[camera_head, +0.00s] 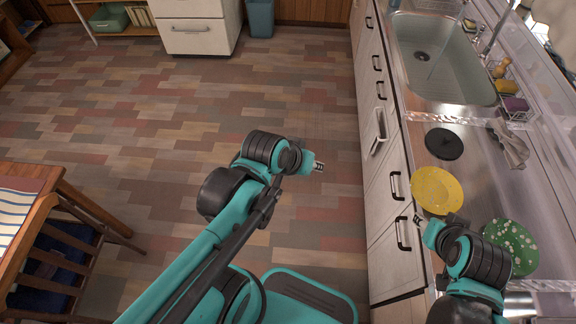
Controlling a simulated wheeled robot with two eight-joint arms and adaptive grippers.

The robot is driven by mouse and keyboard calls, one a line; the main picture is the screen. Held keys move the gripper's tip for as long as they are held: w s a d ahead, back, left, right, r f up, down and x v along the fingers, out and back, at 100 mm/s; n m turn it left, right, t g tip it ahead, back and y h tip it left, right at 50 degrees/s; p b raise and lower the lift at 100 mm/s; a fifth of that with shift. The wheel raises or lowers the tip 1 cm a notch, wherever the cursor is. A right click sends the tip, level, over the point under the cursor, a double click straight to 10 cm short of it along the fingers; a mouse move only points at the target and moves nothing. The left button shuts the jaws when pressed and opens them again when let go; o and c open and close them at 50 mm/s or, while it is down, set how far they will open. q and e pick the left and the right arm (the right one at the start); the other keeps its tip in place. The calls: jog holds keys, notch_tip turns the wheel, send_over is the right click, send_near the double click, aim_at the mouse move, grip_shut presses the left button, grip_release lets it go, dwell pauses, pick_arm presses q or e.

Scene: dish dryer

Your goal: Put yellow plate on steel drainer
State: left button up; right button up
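The yellow plate (440,187) lies on the steel counter at the right, close to its front edge. My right gripper (418,220) is just below the plate's lower left edge, near the counter front. I cannot tell whether it touches the plate or whether its fingers are open. My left gripper (319,167) is over the floor, left of the cabinets and away from the plate. It holds nothing that I can see, and its finger opening is too small to make out. I cannot clearly pick out a separate steel drainer; my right arm hides part of the lower right counter.
A green plate (518,238) with light spots lies right of my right gripper. A black disc (444,144) and grey gloves or cloth (510,146) lie above the yellow plate. The sink (430,75) is farther back. Cabinet handles (396,186) stick out along the counter front.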

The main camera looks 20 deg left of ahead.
pick_arm(q)
jog(key=s+a, duration=0.1)
jog(key=s+a+y, duration=0.1)
jog(key=a, duration=0.1)
jog(key=s+a+r+m+y, duration=0.1)
jog(key=shift+s+a+t, duration=0.25)
jog(key=shift+s+t, duration=0.05)
jog(key=shift+w, duration=0.1)
